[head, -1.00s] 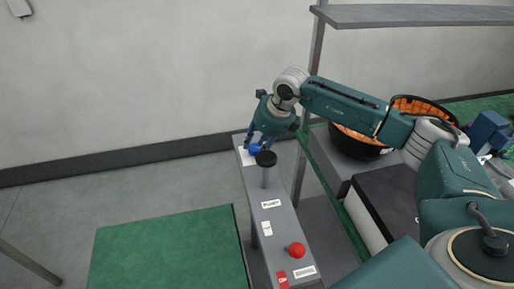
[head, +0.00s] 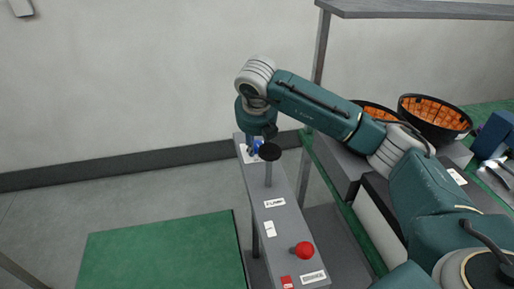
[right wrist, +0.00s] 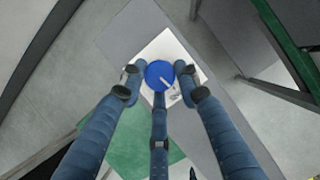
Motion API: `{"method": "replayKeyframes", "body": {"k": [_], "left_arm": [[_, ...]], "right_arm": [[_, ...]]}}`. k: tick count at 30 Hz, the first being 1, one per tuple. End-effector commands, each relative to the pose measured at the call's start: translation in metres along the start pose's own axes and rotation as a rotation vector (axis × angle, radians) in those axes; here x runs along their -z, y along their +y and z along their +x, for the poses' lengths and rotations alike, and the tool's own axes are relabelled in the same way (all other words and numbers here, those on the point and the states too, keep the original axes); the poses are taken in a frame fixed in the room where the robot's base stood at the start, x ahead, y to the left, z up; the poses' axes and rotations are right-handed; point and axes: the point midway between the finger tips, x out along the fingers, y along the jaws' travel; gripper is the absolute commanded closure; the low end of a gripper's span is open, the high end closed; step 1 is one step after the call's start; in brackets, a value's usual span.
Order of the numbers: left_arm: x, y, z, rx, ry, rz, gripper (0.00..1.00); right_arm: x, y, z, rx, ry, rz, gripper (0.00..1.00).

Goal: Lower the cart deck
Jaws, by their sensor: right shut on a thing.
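A blue knob (head: 258,146) sits on a white plate at the far end of a narrow grey console (head: 285,228). My right gripper (head: 256,141) reaches down over it from above. In the right wrist view the blue knob (right wrist: 159,73), with a pale pointer mark, lies between the fingertips of my right gripper (right wrist: 157,80), which is shut on it. A green flat panel (head: 165,252) lies low at the left; I cannot tell whether it is the cart deck or a floor mat. My left gripper is out of view.
A black-topped post (head: 269,152) stands close in front of the gripper. A red knob (head: 304,249) is at the console's near end.

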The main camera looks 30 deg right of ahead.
Motion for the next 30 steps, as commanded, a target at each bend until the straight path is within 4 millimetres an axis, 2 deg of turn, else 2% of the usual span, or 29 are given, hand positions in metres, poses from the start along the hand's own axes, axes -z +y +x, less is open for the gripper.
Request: {"method": "replayKeyframes", "body": {"k": [1,10,27,28,29,30], "left_arm": [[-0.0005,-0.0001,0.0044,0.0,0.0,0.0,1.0],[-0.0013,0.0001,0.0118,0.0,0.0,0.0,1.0],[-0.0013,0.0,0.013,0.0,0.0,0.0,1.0],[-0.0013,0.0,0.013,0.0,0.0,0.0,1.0],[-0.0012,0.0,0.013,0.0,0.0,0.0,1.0],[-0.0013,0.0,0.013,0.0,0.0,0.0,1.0]], "right_arm": [[-0.005,0.0014,-0.0018,0.005,-0.014,0.033,0.94],[-0.0057,0.0017,-0.003,0.054,-0.013,0.151,0.95],[-0.0066,0.0012,-0.0042,0.067,-0.014,0.183,0.95],[-0.0066,0.0012,-0.0042,0.067,-0.014,0.183,0.67],[-0.0065,0.0011,-0.0041,0.067,-0.014,0.183,0.61],[-0.0061,0.0011,-0.0039,0.068,-0.013,0.183,0.61]]}}
